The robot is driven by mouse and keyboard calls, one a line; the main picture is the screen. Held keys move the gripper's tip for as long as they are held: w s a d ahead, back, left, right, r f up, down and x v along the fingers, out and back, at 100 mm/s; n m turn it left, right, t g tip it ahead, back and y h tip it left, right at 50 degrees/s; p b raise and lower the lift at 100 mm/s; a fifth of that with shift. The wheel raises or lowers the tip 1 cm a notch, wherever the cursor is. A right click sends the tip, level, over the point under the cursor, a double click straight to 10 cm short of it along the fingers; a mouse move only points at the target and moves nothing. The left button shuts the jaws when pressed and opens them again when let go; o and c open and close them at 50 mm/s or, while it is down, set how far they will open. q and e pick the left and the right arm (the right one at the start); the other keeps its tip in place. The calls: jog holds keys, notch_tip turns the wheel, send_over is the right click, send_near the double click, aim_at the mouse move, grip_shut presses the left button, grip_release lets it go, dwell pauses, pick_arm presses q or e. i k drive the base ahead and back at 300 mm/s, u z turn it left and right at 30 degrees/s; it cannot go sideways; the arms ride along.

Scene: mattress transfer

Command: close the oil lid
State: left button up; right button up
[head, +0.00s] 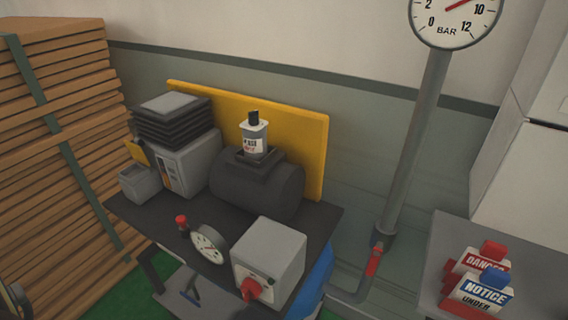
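A dark grey cylindrical tank (257,189) lies on a dark table (322,217). A small whitish container with a printed label (254,141) stands upright on top of the tank. A black cap (253,117) sits on the container's top. I cannot tell whether this cap is the oil lid, or whether it is fully closed. Neither of my grippers shows clearly in the head view.
A pressure gauge (208,245) and a grey box (269,262) with a red knob (252,290) stand at the table's front. A grey machine (187,160) is left of the tank, with a yellow panel (312,150) behind. Stacked planks (70,130) stand left; a vertical pipe (412,150) stands right.

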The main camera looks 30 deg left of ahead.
aim_at(136, 150)
jog(key=u, duration=1.35)
